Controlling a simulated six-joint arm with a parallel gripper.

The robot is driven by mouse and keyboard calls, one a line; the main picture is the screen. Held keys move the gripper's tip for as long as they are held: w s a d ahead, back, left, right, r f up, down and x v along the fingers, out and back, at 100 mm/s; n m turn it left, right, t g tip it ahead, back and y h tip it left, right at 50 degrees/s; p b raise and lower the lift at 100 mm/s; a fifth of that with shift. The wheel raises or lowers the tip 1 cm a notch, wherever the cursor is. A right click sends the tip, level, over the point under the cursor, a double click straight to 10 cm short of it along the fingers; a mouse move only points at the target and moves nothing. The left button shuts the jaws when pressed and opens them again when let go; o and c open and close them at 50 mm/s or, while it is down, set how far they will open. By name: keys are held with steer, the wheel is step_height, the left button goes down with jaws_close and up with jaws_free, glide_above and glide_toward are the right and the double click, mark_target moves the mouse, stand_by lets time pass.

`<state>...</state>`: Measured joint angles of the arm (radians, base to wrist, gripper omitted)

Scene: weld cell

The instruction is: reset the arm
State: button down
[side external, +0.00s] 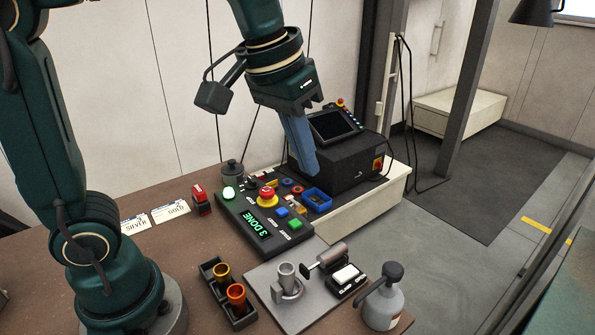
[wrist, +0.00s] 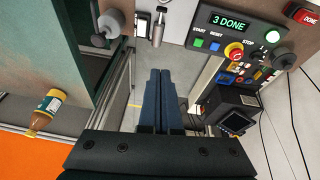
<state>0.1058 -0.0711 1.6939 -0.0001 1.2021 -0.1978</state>
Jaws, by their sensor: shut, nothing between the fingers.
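My gripper (side external: 304,158) hangs above the bench near the dark teach-pendant box, its blue fingers shut together and empty. The fingers also show in the wrist view (wrist: 161,72), side by side with nothing between them. The control panel (side external: 228,205) has a lit green lamp, a red emergency-stop knob (side external: 267,194), blue and green buttons and a display reading "3 DONE". It shows in the wrist view at the top right (wrist: 212,39).
A black holder (side external: 241,322) carries two copper-coloured cups. A metal plate (side external: 262,276) bears a grey cup and clamp. A grey bottle (side external: 383,307) stands at the front corner. SILVER (side external: 135,225) and GOLD (side external: 170,211) cards lie left. A blue bin (side external: 316,201) sits near the fingers.

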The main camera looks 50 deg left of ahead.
steer(key=s+a+f+t, duration=0.2)
steer(key=s+f, duration=0.3)
steer(key=s, duration=0.5)
steer(key=shift+s+a+f+m, duration=0.35)
steer(key=shift+a+f+m, duration=0.05)
steer(key=shift+a, duration=0.05)
